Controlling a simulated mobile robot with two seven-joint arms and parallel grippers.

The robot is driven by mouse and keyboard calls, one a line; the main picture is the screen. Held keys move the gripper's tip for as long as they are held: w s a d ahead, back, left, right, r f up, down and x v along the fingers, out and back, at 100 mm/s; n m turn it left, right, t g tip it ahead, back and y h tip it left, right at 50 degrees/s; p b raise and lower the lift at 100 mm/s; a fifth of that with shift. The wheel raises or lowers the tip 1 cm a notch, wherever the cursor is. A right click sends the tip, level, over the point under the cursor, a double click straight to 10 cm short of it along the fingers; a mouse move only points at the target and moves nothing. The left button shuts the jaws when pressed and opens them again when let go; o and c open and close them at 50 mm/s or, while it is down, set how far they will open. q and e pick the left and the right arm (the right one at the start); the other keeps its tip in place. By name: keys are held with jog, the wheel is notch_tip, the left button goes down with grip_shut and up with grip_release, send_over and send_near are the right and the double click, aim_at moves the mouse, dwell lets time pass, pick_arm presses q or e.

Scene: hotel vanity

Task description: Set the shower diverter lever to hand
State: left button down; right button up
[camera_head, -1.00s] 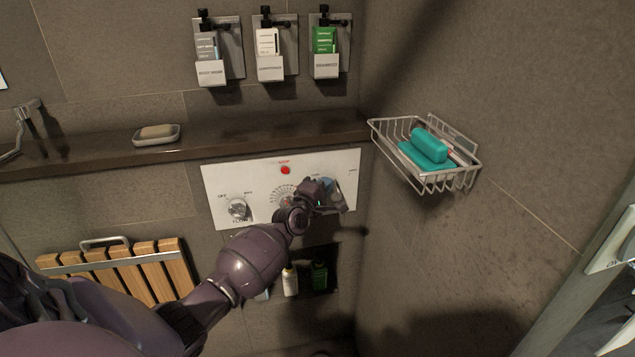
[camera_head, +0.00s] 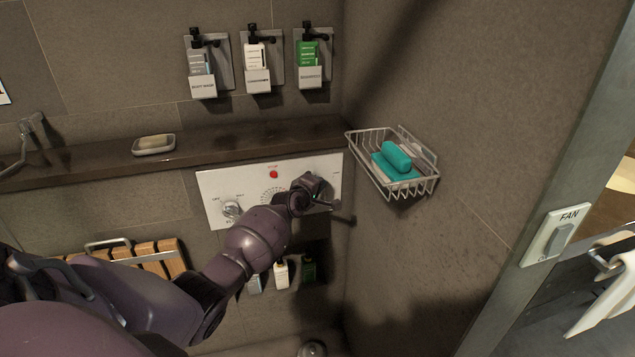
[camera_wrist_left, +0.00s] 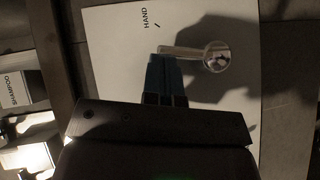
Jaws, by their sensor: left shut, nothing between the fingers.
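The chrome diverter lever shows in the left wrist view, with its round hub (camera_wrist_left: 216,56) and a short arm reaching left from it, towards the shelf side. The label HAND (camera_wrist_left: 145,18) and a short tick mark are printed on the white panel (camera_wrist_left: 110,60) near the lever arm's end. My left gripper (camera_wrist_left: 164,60) is shut and empty; its fingertips lie right beside the lever arm, and I cannot tell whether they touch. In the head view my left gripper (camera_head: 322,190) is at the panel's right part (camera_head: 331,167) and hides the lever. My right gripper is not in view.
A dark shelf (camera_head: 90,160) runs above the panel, carrying a soap dish (camera_head: 154,150). A wire basket (camera_head: 410,188) holding teal items juts from the right wall. Bottles (camera_head: 281,275) stand in a niche below. A slatted wooden seat (camera_head: 165,252) is at lower left.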

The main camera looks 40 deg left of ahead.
pick_arm(q)
jog(key=shift+w+d+r+m+g+p, duration=0.45)
jog(key=shift+g+p, duration=0.25)
jog(key=shift+p, duration=0.3)
jog(key=shift+w+d+f+p, duration=0.15)
jog(key=shift+w+f+p, duration=0.1)
jog(key=shift+p, duration=0.1)
jog(key=shift+w+d+f, duration=0.15)
jog(key=shift+w+d, duration=0.1)
jog(key=shift+w, duration=0.1)
jog(key=shift+w+d, duration=0.1)
jog(key=shift+d, duration=0.05)
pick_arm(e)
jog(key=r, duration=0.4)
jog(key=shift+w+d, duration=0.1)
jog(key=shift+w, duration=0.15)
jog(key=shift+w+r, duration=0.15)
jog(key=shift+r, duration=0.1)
